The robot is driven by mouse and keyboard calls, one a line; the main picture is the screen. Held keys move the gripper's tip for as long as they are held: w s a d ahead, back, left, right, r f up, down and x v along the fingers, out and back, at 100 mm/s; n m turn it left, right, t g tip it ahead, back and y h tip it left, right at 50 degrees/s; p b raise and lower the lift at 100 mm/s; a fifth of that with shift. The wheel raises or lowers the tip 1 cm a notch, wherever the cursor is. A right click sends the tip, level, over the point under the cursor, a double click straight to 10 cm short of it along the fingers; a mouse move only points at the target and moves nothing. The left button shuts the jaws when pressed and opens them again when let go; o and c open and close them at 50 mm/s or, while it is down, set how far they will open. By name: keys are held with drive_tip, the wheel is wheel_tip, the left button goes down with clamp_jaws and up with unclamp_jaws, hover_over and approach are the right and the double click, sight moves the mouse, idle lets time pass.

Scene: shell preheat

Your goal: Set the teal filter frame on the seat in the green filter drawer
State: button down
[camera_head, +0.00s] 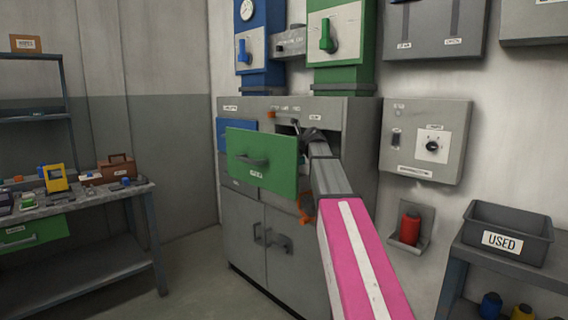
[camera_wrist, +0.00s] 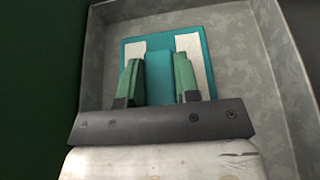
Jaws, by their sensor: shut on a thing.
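The green filter drawer (camera_head: 262,160) stands pulled out of the grey cabinet in the head view. My gripper reaches down behind its green front, and its fingers are hidden there. In the wrist view my gripper (camera_wrist: 157,66) has its two green fingers shut on the middle bar of the teal filter frame (camera_wrist: 159,88). The frame has pale strips on both sides of this bar. It is within the walls of the grey drawer box (camera_wrist: 245,70). The seat is not visible under the frame, and I cannot tell whether the frame touches it.
A blue drawer front (camera_head: 237,137) is beside the green one on the cabinet (camera_head: 300,230). Green (camera_head: 340,40) and blue (camera_head: 260,35) switch boxes hang above. A bin marked USED (camera_head: 507,235) stands at right. A cluttered workbench (camera_head: 80,205) is at left, with open floor between.

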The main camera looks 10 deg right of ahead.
drive_tip(key=shift+f, duration=2.3)
drive_tip(key=shift+f, duration=0.1)
drive_tip(key=c, duration=0.8)
unclamp_jaws()
drive_tip(key=shift+c, duration=0.2)
drive_tip(key=v, duration=1.2)
